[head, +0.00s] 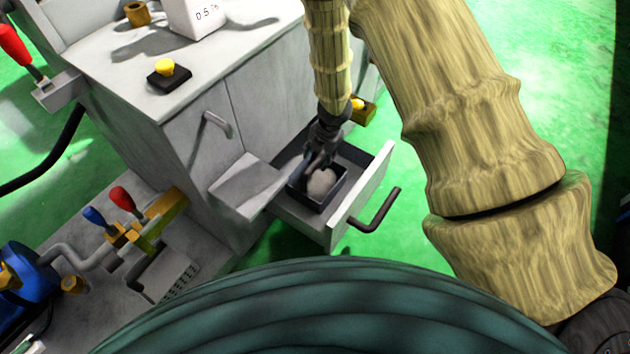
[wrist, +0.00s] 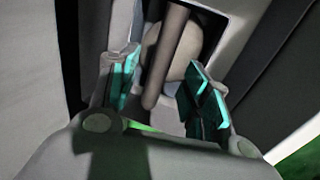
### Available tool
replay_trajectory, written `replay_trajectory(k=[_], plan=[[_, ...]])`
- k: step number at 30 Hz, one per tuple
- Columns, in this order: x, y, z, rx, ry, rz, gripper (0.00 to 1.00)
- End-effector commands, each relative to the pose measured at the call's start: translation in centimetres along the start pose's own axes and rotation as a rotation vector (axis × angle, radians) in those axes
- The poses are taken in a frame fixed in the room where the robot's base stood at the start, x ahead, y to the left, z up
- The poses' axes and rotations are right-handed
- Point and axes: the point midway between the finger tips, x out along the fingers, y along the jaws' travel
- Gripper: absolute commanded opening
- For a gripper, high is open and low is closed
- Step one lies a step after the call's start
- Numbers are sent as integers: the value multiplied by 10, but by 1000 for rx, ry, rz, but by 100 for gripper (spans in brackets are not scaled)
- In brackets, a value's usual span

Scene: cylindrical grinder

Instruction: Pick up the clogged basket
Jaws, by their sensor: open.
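The clogged basket (head: 306,199) is a small dark square box holding a pale grey lump, and it sits inside the open drawer. My gripper (head: 318,162) reaches down over it from above. In the wrist view my gripper (wrist: 164,88) has its teal-padded fingers apart, one on each side. A brownish bar (wrist: 168,45), which looks like the basket's handle, runs between the fingers, and the pale round lump (wrist: 190,58) shows behind it. I cannot tell whether either finger touches the bar. The gripper hides part of the basket in the head view.
The drawer (head: 372,192) is pulled out of the grey cabinet (head: 190,150), with a dark handle (head: 375,210) on its front. An angled pale panel (head: 247,187) stands just left of it. Levers (head: 122,198) and a blue machine (head: 25,275) are at lower left. Green floor is right.

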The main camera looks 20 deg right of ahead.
Motion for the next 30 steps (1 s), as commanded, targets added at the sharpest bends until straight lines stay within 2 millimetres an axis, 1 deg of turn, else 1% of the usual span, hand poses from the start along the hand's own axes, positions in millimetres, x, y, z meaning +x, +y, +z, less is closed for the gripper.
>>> replay_trajectory(k=[1,10,13,20,23,24,28,30], plan=[[8,-1,-1,0,1,0,48],[41,0,-3,-1,0,0,48],[46,0,-3,-1,0,0,48],[46,0,-3,-1,0,0,48],[46,0,-3,0,0,0,31],[46,0,-3,0,0,0,24],[46,0,-3,0,0,0,0],[46,0,-3,0,0,0,0]])
